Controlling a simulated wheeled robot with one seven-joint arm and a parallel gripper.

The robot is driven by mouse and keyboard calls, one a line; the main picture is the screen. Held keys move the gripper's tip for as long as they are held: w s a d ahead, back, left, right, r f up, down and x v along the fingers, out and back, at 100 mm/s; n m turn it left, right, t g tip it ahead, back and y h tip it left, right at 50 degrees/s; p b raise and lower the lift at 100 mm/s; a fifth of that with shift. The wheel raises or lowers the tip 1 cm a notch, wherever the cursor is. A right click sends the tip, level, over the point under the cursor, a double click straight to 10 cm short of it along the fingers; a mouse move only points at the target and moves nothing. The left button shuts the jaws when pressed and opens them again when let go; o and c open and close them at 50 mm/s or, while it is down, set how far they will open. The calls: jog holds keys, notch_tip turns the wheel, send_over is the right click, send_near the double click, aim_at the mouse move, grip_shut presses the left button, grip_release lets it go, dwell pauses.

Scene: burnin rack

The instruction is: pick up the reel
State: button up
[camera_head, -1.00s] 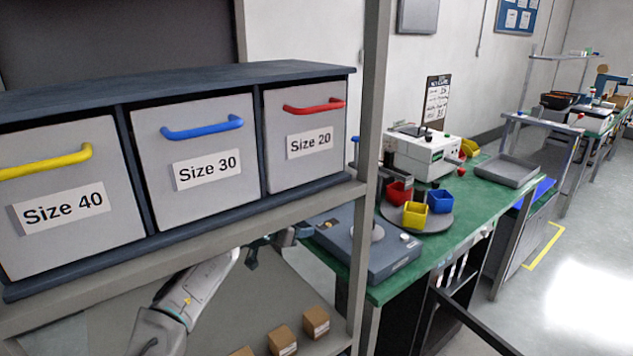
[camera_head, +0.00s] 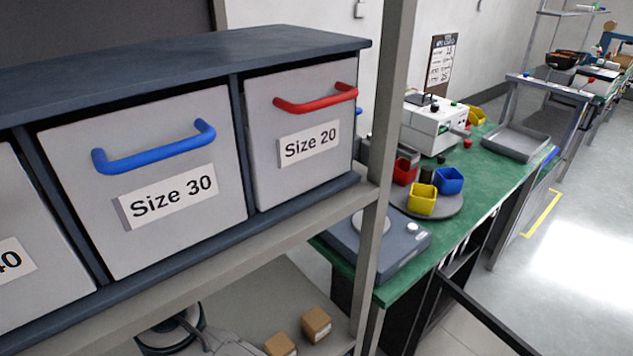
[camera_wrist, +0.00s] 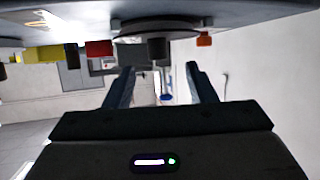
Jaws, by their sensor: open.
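I cannot make out a reel for certain in either view. My gripper (camera_wrist: 161,68) shows in the wrist view with its two dark fingers spread apart and nothing between them. Beyond the fingers, a dark round disc (camera_wrist: 128,36) with a short dark cylinder (camera_wrist: 157,50) hangs from the top of the tilted-over picture; I cannot tell what it is. In the head view only part of my arm shows at the bottom, and my gripper is out of sight there.
A shelf holds drawers with a blue handle (camera_head: 155,150) and a red handle (camera_head: 315,98). Small boxes (camera_head: 316,324) sit below. On the green bench (camera_head: 470,185) stand a flat grey device (camera_head: 395,255), bins (camera_head: 422,199), a white machine (camera_head: 432,125) and a tray (camera_head: 515,143). A rack post (camera_head: 385,150) stands between.

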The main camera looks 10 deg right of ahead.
jog(key=p+x, duration=0.1)
jog(key=x, duration=0.4)
jog(key=shift+s+d+r+p, duration=0.1)
jog(key=shift+d+r+p, duration=0.1)
jog(key=shift+p, duration=0.2)
jog(key=shift+w+d+f, duration=0.15)
jog(key=shift+w+f, duration=0.1)
jog(key=shift+w, duration=0.05)
grip_shut()
